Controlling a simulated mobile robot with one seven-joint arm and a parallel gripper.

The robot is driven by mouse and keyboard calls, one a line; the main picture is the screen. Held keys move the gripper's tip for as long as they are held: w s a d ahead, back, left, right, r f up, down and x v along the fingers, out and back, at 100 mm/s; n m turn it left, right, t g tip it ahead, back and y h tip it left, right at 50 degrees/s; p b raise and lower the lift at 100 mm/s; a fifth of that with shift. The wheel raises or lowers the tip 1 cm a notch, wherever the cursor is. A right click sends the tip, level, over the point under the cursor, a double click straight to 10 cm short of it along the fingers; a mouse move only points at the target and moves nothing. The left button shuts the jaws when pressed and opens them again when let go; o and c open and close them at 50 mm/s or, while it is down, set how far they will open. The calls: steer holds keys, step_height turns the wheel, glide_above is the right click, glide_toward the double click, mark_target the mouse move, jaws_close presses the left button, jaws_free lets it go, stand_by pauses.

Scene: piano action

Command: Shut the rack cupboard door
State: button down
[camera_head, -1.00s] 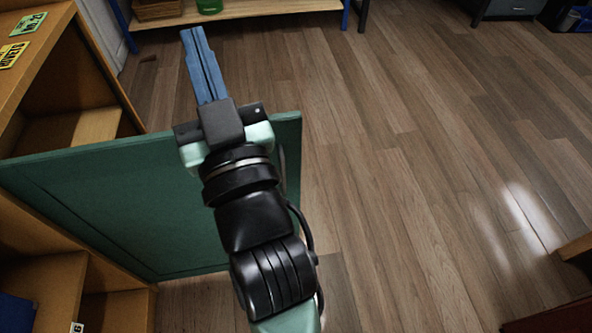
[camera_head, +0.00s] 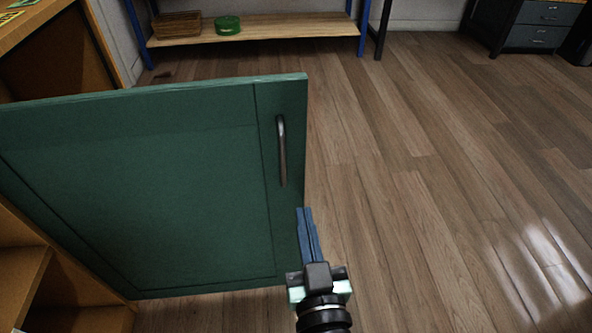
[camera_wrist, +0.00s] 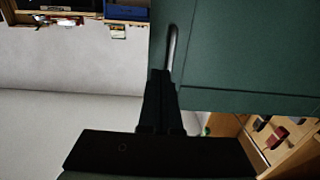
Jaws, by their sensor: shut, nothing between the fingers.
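The green rack cupboard door (camera_head: 190,180) stands open, sticking out from the wooden rack (camera_head: 40,275) on the left. Its metal handle (camera_head: 282,150) is upright near the free right edge. My gripper (camera_head: 303,212) is shut and empty, below and right of the handle at the door's free edge. In the wrist view, my fingers (camera_wrist: 160,75) lie close under the handle (camera_wrist: 171,48), beside the door (camera_wrist: 245,50). I cannot tell whether they touch the door.
A low wooden shelf (camera_head: 255,30) on blue posts stands at the back, holding a basket (camera_head: 177,25) and a green round container (camera_head: 228,25). A dark drawer cabinet (camera_head: 540,25) is at the back right. The wooden floor right of the door is clear.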

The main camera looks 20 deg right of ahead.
mark_target(293, 156)
steer(key=b+x, duration=0.2)
steer(key=x, duration=0.9)
steer(key=shift+w+d, duration=0.1)
steer(key=shift+w, duration=0.25)
steer(key=shift+b, duration=0.3)
